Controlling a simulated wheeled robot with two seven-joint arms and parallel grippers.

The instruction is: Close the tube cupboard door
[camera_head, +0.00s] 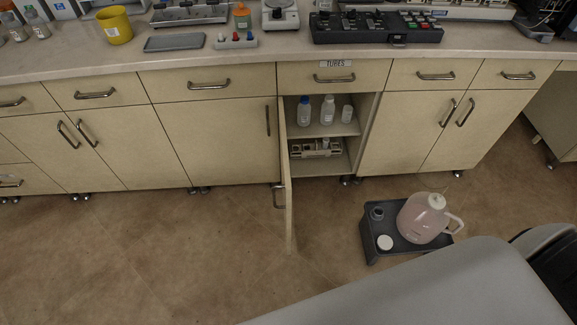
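The tube cupboard (368,130) stands open below the drawer labelled TUBES (335,64). Its door (286,175) is hinged on the cupboard's left side and swung out towards me, seen nearly edge-on. The door's handle (278,196) sticks out to the left of the door's edge. Inside, small bottles (328,109) stand on the upper shelf and a rack (316,148) stands on the lower one. Neither of my grippers shows in the head view.
A low dark stand (392,245) with a pink jug (423,219) sits on the floor right of the open door. A pale grey surface (430,290) fills the lower right. The floor left of the door is clear. Instruments line the worktop (110,60).

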